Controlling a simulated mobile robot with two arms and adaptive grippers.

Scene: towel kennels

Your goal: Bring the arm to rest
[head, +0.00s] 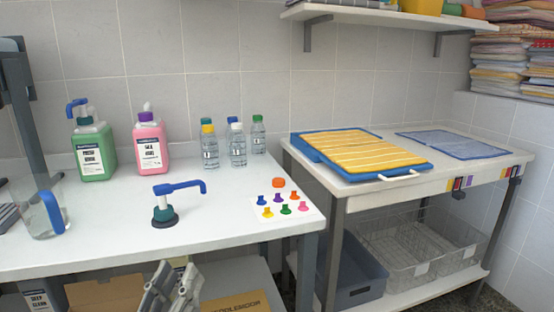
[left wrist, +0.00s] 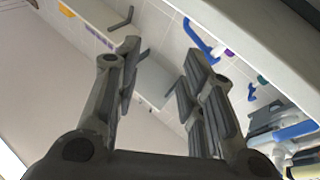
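My left gripper (head: 183,272) shows at the bottom of the head view, in front of the white table's front edge and below the level of its top. Its two grey fingers point up and stand apart, with nothing between them. In the left wrist view the gripper (left wrist: 163,55) is also open and empty. Most of my left arm is outside the head view. My right gripper is in neither view.
The white table (head: 100,245) holds a green bottle (head: 95,155), a pink bottle (head: 150,150), several clear bottles and a blue-handled pump (head: 165,205). Cardboard boxes (head: 105,293) sit below. A second table (head: 345,185) at right bears a yellow towel (head: 365,150).

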